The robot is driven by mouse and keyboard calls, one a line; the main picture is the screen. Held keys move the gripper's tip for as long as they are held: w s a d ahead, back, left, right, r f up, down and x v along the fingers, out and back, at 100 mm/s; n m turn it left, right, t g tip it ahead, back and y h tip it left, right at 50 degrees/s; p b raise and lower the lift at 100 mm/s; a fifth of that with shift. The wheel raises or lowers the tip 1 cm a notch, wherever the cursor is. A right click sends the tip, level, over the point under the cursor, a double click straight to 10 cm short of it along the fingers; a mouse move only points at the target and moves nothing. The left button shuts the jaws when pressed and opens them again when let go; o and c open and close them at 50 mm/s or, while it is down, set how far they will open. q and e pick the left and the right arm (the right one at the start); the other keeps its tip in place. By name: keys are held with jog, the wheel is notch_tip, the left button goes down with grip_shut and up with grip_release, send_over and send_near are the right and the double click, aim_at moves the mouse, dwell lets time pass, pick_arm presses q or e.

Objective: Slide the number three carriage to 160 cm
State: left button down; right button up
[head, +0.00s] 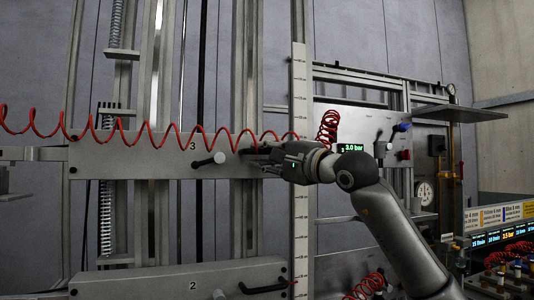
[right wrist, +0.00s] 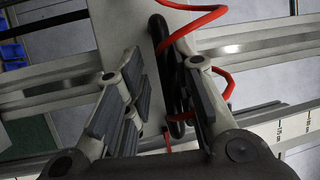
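The number three carriage (head: 130,156) is a grey horizontal plate marked 3 in the head view, on vertical rails. A white-knobbed lever (head: 219,158) sits on its front. Its black bar handle (right wrist: 172,75) shows in the right wrist view. My right gripper (head: 252,152) is at the plate's right end; in the wrist view its open fingers (right wrist: 160,90) stand on both sides of the handle. The right finger is close to it, with a gap on the left; contact cannot be told. The vertical scale (head: 300,90) has markings too small to read. My left gripper is out of view.
The number two carriage (head: 150,286) is below, with its own black handle (head: 262,288). A coiled red hose (head: 120,130) runs across the upper carriage and passes near my right fingers. A panel with a 3.0 bar display (head: 351,148) and a gauge (head: 424,193) stand right.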

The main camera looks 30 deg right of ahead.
jog(key=v, duration=1.2)
dwell(0.3)
dwell(0.3)
